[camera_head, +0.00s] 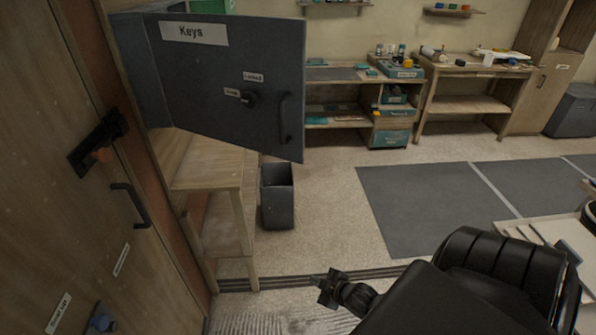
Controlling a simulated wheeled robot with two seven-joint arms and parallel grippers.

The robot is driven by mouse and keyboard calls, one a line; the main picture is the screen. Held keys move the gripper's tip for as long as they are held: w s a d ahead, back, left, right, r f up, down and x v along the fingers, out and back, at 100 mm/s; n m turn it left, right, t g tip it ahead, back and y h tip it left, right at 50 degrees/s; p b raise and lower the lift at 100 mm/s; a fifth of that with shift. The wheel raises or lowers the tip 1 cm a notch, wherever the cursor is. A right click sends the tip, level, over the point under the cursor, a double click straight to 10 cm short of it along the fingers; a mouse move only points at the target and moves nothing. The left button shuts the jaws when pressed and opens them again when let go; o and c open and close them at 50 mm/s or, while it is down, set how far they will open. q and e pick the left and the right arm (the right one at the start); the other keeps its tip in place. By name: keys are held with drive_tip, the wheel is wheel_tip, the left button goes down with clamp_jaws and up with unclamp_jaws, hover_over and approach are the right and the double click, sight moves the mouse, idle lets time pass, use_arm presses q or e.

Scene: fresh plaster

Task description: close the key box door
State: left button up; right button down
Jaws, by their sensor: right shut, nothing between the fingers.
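The key box (129,63) is a grey metal box on the left, above a wooden stand. Its grey door (222,98) stands open, swung out to the right, with a "Keys" label (195,33), a dark round knob (250,98) between two small labels, and a dark bar handle (286,118) near its free edge. My right gripper (325,289) is low in the middle of the view, shut and empty. It is well below the door and apart from it. My left gripper is not in view.
A wooden door (85,200) with a dark latch (98,142) and handle (131,205) fills the left side. A grey bin (277,195) stands beside the wooden stand (222,200). Workbenches line the back wall.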

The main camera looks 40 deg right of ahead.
drive_tip(key=w+d+r+n+t, duration=0.1)
drive_tip(key=d+r+n+t, duration=0.1)
drive_tip(key=r, duration=0.8)
drive_tip(key=w+d+r+n+t, duration=0.1)
drive_tip(key=w+r+n+t, duration=0.15)
drive_tip(key=r, duration=0.85)
drive_tip(key=s+a+r+n+t+y+p, duration=0.1)
drive_tip(key=s+r+n, duration=0.15)
drive_tip(key=r, duration=0.35)
drive_tip(key=s+a+r+n, duration=0.1)
drive_tip(key=r+n, duration=0.2)
drive_tip(key=r, duration=0.4)
drive_tip(key=s+a+r+n+t+y+p, duration=0.1)
drive_tip(key=a+r+n, duration=0.15)
drive_tip(key=r, duration=0.35)
use_arm(q)
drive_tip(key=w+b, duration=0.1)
drive_tip(key=b, duration=0.2)
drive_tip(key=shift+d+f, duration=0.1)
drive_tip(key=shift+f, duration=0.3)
use_arm(e)
drive_tip(key=w+d, duration=0.3)
drive_tip(key=w, duration=0.8)
drive_tip(key=shift+f, duration=0.15)
drive_tip(key=shift+w, duration=0.1)
drive_tip(key=shift+d, duration=0.1)
